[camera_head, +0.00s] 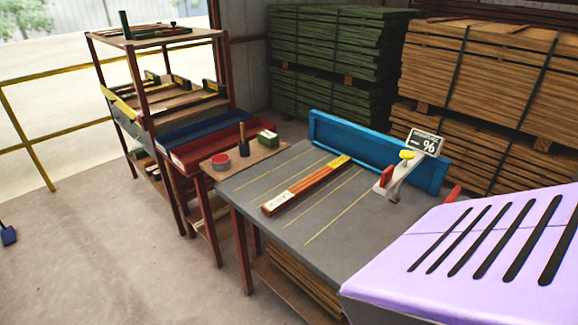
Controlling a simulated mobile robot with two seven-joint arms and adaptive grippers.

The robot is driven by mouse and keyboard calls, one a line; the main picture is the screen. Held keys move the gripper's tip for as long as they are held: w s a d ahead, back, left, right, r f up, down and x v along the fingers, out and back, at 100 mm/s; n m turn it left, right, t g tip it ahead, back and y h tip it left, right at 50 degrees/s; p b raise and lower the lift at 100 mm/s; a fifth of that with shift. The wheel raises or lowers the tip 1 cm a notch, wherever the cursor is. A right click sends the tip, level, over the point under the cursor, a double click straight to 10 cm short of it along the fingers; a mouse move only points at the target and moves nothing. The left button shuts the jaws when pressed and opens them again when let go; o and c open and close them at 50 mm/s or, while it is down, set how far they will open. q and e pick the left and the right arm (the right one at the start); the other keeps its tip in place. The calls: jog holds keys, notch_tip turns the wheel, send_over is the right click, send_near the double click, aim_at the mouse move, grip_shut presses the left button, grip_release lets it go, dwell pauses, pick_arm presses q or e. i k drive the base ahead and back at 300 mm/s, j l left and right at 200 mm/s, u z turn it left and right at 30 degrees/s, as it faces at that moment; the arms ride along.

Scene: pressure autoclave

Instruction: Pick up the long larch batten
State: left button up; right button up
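A long reddish-brown batten (303,187) lies flat on the grey worktable (335,238), slanting from near left to far right. It has a pale label at its near end and a yellow patch at its far end. A dark line runs along it, so I cannot tell whether it is one piece or two side by side. Its far end is close to the blue fence (375,150). Neither of my grippers is in view, and nothing holds the batten.
A white device (405,175) with a "%" sign stands on the table right of the batten. A side stand (228,170) holds small items at left. Lumber stacks (480,70) stand behind. A lavender slotted surface hides the lower right; I cannot tell what it belongs to.

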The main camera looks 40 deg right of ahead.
aim_at(272, 208)
jog(key=i+l+u, duration=0.1)
jog(key=i, duration=1.55)
jog(key=i+j+z, duration=0.25)
jog(key=i, duration=0.3)
jog(key=i+j+z, duration=0.2)
jog(key=i, duration=0.35)
jog(key=l+z, duration=0.1)
jog(key=z, duration=1.7)
